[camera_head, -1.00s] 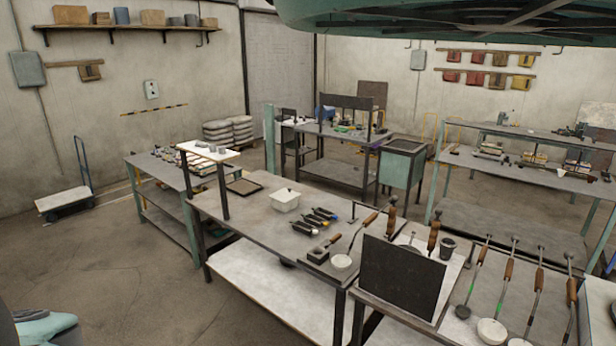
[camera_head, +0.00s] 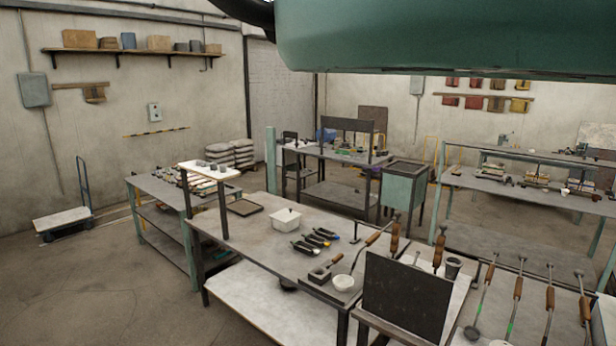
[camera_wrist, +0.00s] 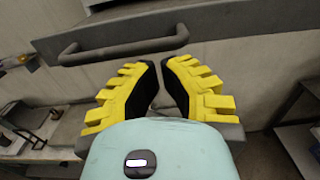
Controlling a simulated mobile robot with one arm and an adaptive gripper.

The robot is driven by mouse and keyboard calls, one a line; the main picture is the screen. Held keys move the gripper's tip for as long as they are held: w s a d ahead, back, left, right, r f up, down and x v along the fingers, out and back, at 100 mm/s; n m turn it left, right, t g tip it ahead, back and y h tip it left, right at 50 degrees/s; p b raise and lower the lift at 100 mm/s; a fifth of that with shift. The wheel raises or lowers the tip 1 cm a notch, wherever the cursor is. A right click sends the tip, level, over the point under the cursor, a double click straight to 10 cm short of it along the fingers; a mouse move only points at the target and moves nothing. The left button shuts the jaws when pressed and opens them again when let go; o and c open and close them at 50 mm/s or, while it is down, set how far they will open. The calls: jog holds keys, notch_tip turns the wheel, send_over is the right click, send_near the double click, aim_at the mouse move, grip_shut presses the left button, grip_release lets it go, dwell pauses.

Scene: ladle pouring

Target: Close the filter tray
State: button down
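In the wrist view, a grey tray front (camera_wrist: 225,27) with a dark bar handle (camera_wrist: 125,46) crosses the top of the picture. It seems to stand out from the pale panel (camera_wrist: 240,75) below it; I take it for the filter tray, but how far out it sits I cannot tell. My gripper (camera_wrist: 159,64) has yellow ribbed fingers with black inner pads. Its tips are nearly together, just below the right end of the handle, with nothing between them. Contact with the handle is not clear. The head view does not show my gripper, and I cannot pick out the tray there.
In the wrist view, a bench (camera_wrist: 35,150) with small items is at lower left and a shelf frame (camera_wrist: 300,125) at right. In the head view, a long workbench (camera_head: 265,228) holds a white box (camera_head: 286,219) and tools. The floor at left is open.

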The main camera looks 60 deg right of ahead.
jog(key=shift+a+p, duration=0.45)
jog(key=shift+a, duration=1.25)
jog(key=shift+w, duration=0.1)
jog(key=shift+p, duration=0.3)
